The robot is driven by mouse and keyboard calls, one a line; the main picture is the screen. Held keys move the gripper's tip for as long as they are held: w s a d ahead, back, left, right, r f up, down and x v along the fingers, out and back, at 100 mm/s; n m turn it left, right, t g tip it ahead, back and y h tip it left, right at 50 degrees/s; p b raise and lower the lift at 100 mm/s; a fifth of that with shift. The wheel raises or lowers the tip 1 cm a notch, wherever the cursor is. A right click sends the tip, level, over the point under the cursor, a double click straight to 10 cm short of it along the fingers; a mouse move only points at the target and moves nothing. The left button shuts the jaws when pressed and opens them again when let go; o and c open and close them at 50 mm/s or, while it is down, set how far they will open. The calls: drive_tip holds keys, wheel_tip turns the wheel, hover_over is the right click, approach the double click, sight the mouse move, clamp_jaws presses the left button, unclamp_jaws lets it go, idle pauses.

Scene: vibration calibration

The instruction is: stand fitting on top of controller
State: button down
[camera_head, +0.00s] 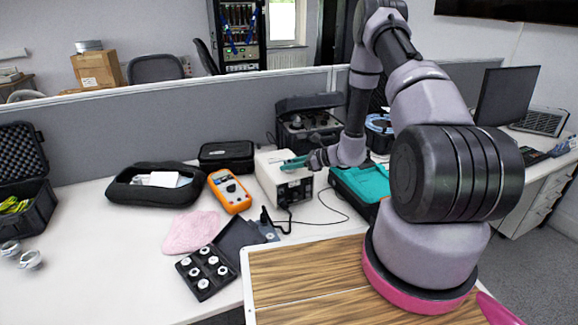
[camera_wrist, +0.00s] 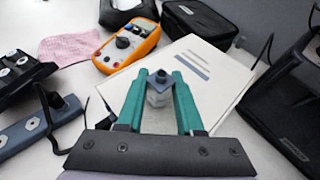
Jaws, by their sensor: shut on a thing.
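The controller (camera_head: 267,178) is a cream box on the white table, below my gripper in the head view. Its pale top (camera_wrist: 218,66) fills the middle right of the wrist view. My gripper (camera_head: 293,163) has teal fingers and is over the controller's top. In the wrist view my gripper (camera_wrist: 160,82) is shut on the fitting (camera_wrist: 158,97), a small pale metal piece with a dark diamond-shaped part and a black stud. The fitting looks roughly upright between the fingertips. I cannot tell whether its base touches the controller. In the head view the fitting is hidden or too small to make out.
An orange multimeter (camera_head: 229,191) and a black pouch (camera_head: 148,188) lie left of the controller. A black case of fittings (camera_head: 205,271) and a pink cloth (camera_head: 190,232) are in front. An open dark case (camera_head: 310,128) stands behind; a teal-lined case (camera_head: 362,182) is at right.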

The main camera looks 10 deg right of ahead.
drive_tip(key=shift+f, duration=0.2)
drive_tip(key=c, duration=0.5)
unclamp_jaws()
drive_tip(key=shift+c, duration=0.2)
